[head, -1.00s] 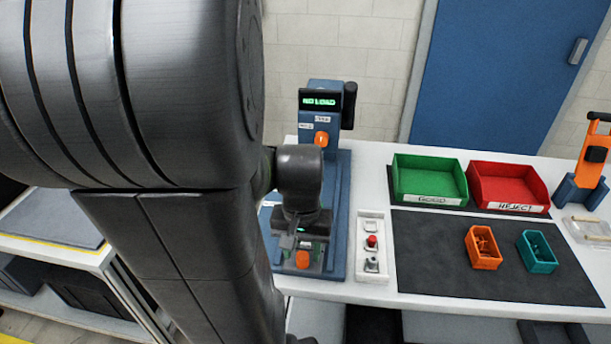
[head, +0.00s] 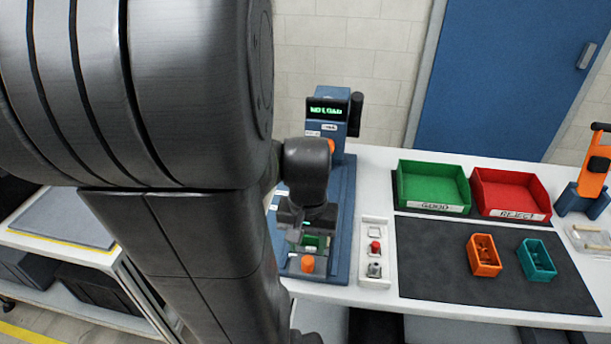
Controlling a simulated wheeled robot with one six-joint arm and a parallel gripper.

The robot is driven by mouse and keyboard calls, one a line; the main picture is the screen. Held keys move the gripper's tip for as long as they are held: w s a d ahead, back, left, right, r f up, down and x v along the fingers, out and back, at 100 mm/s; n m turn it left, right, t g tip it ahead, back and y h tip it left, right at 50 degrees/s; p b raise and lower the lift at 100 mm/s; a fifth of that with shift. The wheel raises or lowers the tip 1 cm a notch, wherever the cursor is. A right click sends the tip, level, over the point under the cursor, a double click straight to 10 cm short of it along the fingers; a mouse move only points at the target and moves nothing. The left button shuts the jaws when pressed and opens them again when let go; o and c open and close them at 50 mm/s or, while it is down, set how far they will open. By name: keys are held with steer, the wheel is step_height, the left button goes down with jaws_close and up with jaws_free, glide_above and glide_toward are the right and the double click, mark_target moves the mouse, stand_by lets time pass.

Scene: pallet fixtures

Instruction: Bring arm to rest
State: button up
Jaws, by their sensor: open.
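My arm fills the left of the head view. My gripper (head: 303,236) points down over the base of the blue test station (head: 345,215). Its jaws are open, and its fingertips are small and partly hidden by the wrist. A green part of the station shows just below and beside the fingers. An orange knob (head: 307,264) stands at the front of the station. The station's display (head: 327,110) shows green text that reads like "NO LOAD". I cannot tell whether anything lies between the fingers.
A control strip (head: 375,250) with a red button is right of the station. The green GOOD bin (head: 433,185) and red REJECT bin (head: 510,193) stand behind a dark mat (head: 430,262) holding an orange tray (head: 484,255) and a teal tray (head: 536,259). An orange-and-blue stand (head: 590,180) is far right.

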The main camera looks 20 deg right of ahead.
mark_target(307, 262)
steer(key=shift+f, duration=0.1)
step_height(307, 262, down, 7)
steer(key=b, duration=0.6)
steer(key=shift+s, duration=0.1)
